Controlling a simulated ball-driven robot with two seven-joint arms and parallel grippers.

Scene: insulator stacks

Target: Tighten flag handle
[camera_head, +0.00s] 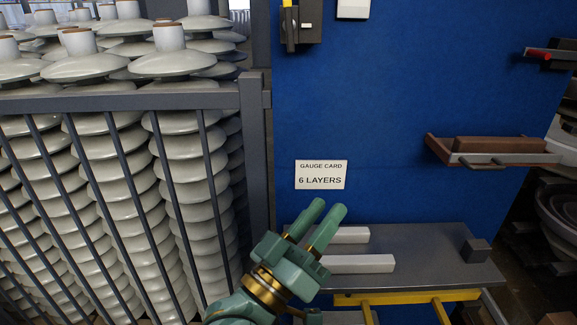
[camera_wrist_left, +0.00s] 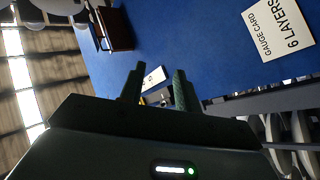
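In the left wrist view the gripper (camera_wrist_left: 157,82) also shows a clear gap. A dark lever with a yellow end (camera_head: 291,28) sits on a grey box at the panel's top left, well above the gripper. A red-tipped handle (camera_head: 540,53) is at the upper right. I cannot tell which is the flag handle. My right gripper is not in view.
A grey rail cage (camera_head: 255,130) with insulator stacks (camera_head: 190,180) stands at left. A grey shelf (camera_head: 430,245) carries two white blocks (camera_head: 355,264) and a dark block (camera_head: 475,250), close to the gripper. A tray with a brown block (camera_head: 500,144) juts out at right. The panel's middle is clear.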

